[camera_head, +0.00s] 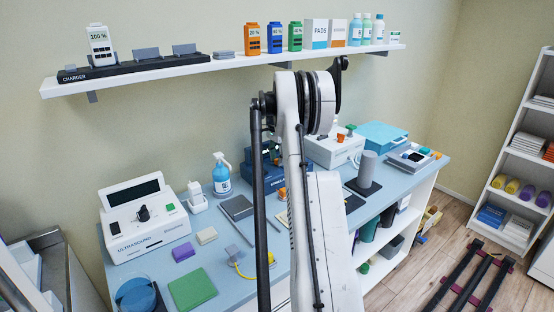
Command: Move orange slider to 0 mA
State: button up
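The orange slider cannot be made out for certain. A white device (322,151) on the bench behind my arm has a small orange-red part (340,138) and a green knob (350,127) on it; these are too small to tell whether either is a slider. Another orange spot (425,150) shows by the grey device (408,158) at the bench's right end. No mA scale is readable. My arm rises through the middle of the view and hides part of the bench. I cannot make out my gripper; it seems hidden behind the arm.
The blue bench (215,240) holds an ultrasound unit (143,222), a spray bottle (221,172), a dark blue device (262,170), a green pad (192,289) and a grey cylinder on a stand (366,168). A wall shelf (150,82) with bottles and boxes hangs above. Floor shows at right.

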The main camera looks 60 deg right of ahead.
grip_shut()
jog(key=shift+s, duration=0.1)
jog(key=shift+s+a+b, duration=0.15)
jog(key=shift+s+a, duration=0.1)
jog(key=shift+s, duration=0.4)
jog(key=shift+s+a+b, duration=0.2)
jog(key=shift+s, duration=0.45)
jog(key=shift+s+a+b, duration=0.15)
jog(key=shift+s+a, duration=0.1)
jog(key=shift+s, duration=0.4)
jog(key=shift+o, duration=1)
grip_release()
jog(key=shift+s, duration=0.2)
jog(key=shift+w, duration=0.15)
notch_tip(320, 180, up, 7)
jog(key=shift+r, duration=0.2)
